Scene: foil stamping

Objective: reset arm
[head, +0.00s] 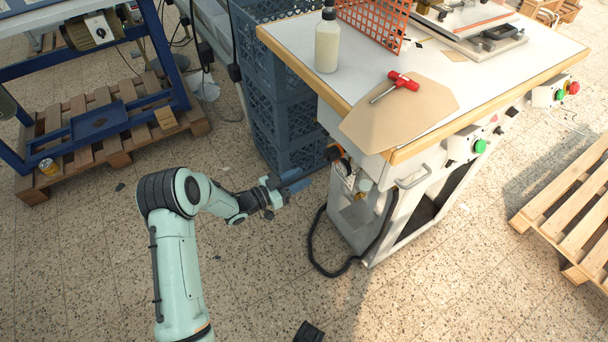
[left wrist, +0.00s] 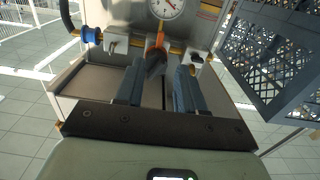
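My left arm comes in from the lower left of the head view, pale green. Its gripper (head: 292,182) is held out in front of the stamping machine's side, below the tabletop and beside the blue crates. In the left wrist view the two blue-grey fingers (left wrist: 158,88) are apart with nothing between them. Beyond them are the machine's gauge (left wrist: 166,7) and an orange-and-dark part (left wrist: 156,56). My right gripper cannot be made out in either view.
The machine table (head: 280,36) carries a white bottle (head: 327,42), a red-handled tool (head: 396,85), brown sheet (head: 420,112) and red rack (head: 372,20). Stacked crates (head: 272,92) stand left of it. Pallets lie left (head: 75,160) and right (head: 575,195). A dark object (head: 309,332) shows at the bottom edge.

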